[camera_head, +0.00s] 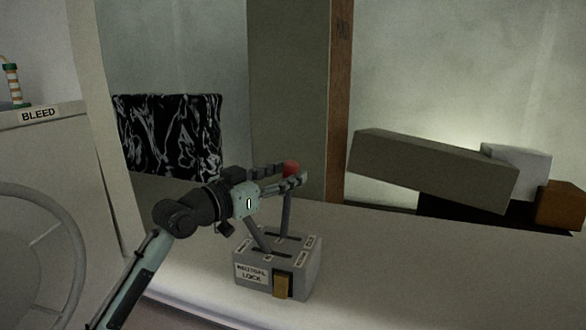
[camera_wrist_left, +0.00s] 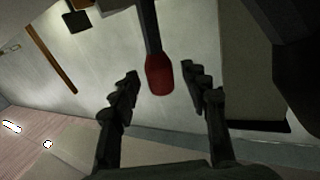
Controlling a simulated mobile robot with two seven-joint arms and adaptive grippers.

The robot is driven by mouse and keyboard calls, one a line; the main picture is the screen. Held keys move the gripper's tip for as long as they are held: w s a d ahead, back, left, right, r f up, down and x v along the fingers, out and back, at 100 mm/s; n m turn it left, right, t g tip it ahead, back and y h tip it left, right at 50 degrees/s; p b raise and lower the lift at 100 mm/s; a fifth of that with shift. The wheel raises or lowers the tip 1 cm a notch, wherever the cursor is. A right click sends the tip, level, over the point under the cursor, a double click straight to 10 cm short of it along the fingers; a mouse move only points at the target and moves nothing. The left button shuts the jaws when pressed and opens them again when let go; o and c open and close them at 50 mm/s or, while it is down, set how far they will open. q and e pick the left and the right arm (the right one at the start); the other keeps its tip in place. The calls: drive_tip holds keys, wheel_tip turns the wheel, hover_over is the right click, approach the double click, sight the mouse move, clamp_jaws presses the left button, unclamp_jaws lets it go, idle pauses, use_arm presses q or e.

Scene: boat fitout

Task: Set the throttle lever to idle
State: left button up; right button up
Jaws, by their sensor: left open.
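A grey control box (camera_head: 262,272) stands on the pale counter, with slots and small labels on top and "NEUTRAL LOCK" on its front. One lever (camera_head: 286,215) rises nearly upright from it and ends in a red knob (camera_head: 291,168). A second lever (camera_head: 257,236) leans to the left; its upper end is hidden behind my gripper. My left gripper (camera_head: 295,174) is open at the red knob. In the left wrist view the red knob (camera_wrist_left: 159,76) sits between the two spread fingers, with a visible gap on each side. I cannot tell which label either lever points at.
A yellow tab (camera_head: 281,286) is on the box front. A long grey-green block (camera_head: 433,169) lies tilted at the right, near a white box (camera_head: 519,169) and a brown block (camera_head: 561,205). A wheel (camera_head: 66,238) is at the left. The counter right of the box is clear.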

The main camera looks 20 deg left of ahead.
use_arm(q)
drive_tip(key=shift+x, duration=1.25)
clamp_jaws()
